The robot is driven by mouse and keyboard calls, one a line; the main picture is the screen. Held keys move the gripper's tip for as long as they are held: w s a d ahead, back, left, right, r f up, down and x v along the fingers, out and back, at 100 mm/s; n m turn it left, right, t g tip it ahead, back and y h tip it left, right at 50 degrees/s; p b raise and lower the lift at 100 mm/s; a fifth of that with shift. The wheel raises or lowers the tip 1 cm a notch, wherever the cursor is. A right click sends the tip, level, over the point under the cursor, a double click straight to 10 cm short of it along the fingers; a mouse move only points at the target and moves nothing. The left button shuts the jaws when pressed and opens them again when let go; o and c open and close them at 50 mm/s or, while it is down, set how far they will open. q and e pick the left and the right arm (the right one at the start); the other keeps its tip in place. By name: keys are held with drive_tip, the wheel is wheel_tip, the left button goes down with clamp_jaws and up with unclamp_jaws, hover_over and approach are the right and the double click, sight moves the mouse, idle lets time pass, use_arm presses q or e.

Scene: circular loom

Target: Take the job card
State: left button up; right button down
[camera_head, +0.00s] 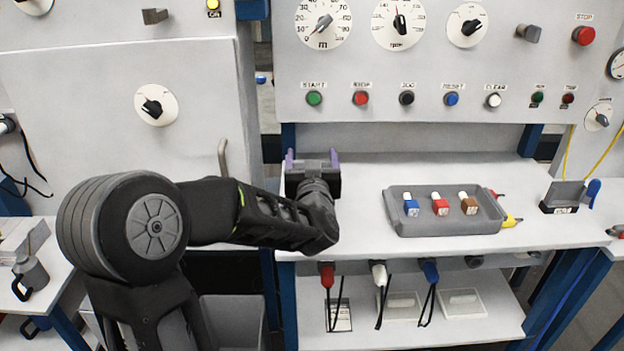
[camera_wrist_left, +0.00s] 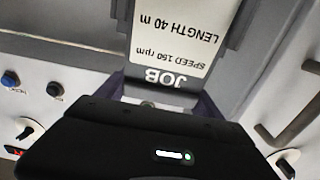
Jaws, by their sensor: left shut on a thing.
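The job card (camera_wrist_left: 175,40) shows in the left wrist view, upside down, white with a grey band reading JOB and lines for speed 150 rpm and length 40 m. My left gripper (camera_head: 312,160) is over the left end of the white work table in the head view, its purple fingertips pointing away from me. In the left wrist view its fingers flank the JOB end of the card, and it is shut on the card. In the head view I cannot make out the card at the gripper. My right gripper is in neither view.
A grey tray (camera_head: 445,226) with blue, red and brown blocks stands on the table (camera_head: 360,185). A dark holder (camera_head: 563,197) is at the right. The control panel (camera_head: 440,75) rises behind. Tools hang below the front edge, above a lower shelf (camera_head: 500,325).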

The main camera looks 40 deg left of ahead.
use_arm(q)
drive_tip(key=c, duration=0.3)
drive_tip(key=shift+c, duration=0.2)
drive_tip(key=shift+r, duration=0.1)
drive_tip(key=shift+r+p, duration=0.4)
drive_tip(key=shift+r, duration=0.1)
wheel_tip(320, 180, up, 6)
drive_tip(key=p, duration=0.5)
drive_tip(key=shift+r, duration=0.15)
